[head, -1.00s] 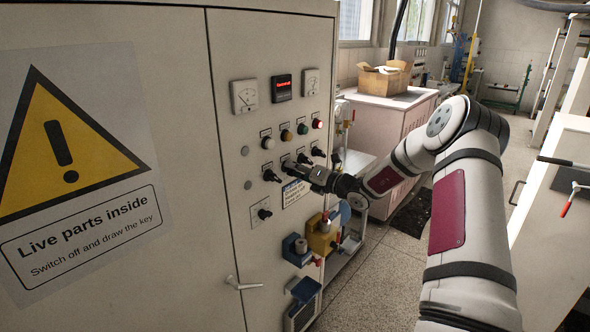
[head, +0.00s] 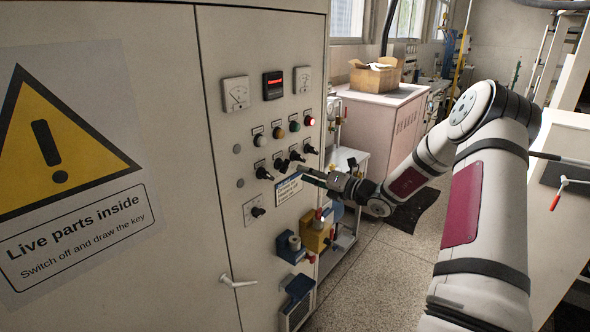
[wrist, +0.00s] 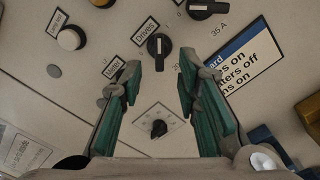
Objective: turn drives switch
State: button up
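The drives switch is a black rotary knob (wrist: 159,48) on the cabinet panel, below its "Drives" label (wrist: 145,32). Its handle stands about upright in the wrist view, tilted relative to its label. In the head view it appears to be the second knob from the left (head: 281,165) of the lower row. My gripper (wrist: 158,76) is open and empty. Its green-padded fingers stand apart, with the knob seen between and beyond their tips. In the head view my gripper (head: 301,173) is just right of and below the knob, apparently not touching it.
Neighbouring black knobs (wrist: 207,8) and a scaled selector (wrist: 158,128) are close by. A blue-and-white sign (head: 288,188) is behind the fingers. Yellow and blue sockets (head: 316,234) jut out below. A cabinet handle (head: 240,282) is lower left.

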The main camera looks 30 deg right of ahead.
jog(key=shift+v, duration=2)
jog(key=s+a+r+n+g+y, duration=0.1)
jog(key=a+r+n+g+y, duration=0.15)
jog(key=a+n, duration=0.45)
jog(key=s+a+r+n+g+y, duration=0.2)
jog(key=a+n+g, duration=0.2)
jog(key=a, duration=0.6)
jog(key=s+a+r+n+g+h, duration=0.25)
jog(key=s+a+n+g, duration=0.35)
jog(key=s+a+n, duration=0.4)
jog(key=s+a+r+n+h, duration=0.1)
jog(key=s+r+n+h, duration=0.2)
jog(key=s+n, duration=0.7)
jog(key=s+r+n+t+h, duration=0.1)
jog(key=s+r+n+h, duration=0.3)
jog(key=s+n, duration=0.6)
jog(key=shift+s+a+h, duration=0.2)
jog(key=shift+a+h, duration=0.2)
jog(key=shift+h, duration=0.2)
